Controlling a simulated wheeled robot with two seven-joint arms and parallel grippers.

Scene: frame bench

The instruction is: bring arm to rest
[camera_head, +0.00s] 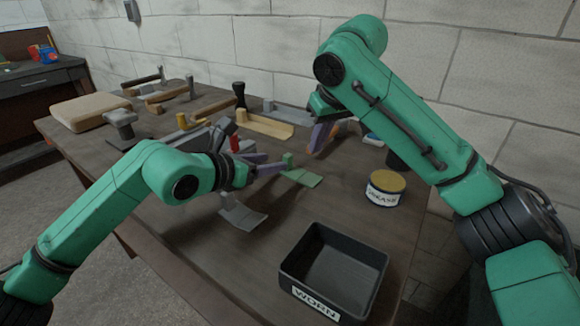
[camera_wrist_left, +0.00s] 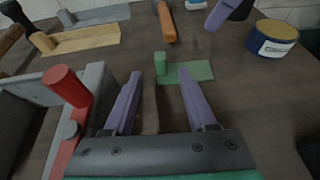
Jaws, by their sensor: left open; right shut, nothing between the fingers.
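My left gripper (camera_head: 265,163) is over the middle of the bench, its purple fingers apart and empty. In the left wrist view its fingers (camera_wrist_left: 165,95) point toward a small green block-and-plate piece (camera_wrist_left: 187,73), with bare bench between them. That green piece (camera_head: 302,177) lies on the bench just beyond the fingertips in the head view. My right gripper (camera_head: 322,136) hangs over the back of the bench, seen partly behind its own arm. Its purple fingers are close together, with nothing visible between them.
A black labelled bin (camera_head: 333,272) stands at the front right, with a labelled tin (camera_head: 384,188) behind it. A red-handled grey clamp or vise (camera_wrist_left: 72,90) is close beside my left gripper. Several tools and a beige pad (camera_head: 90,111) fill the back left. A stone wall bounds the back.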

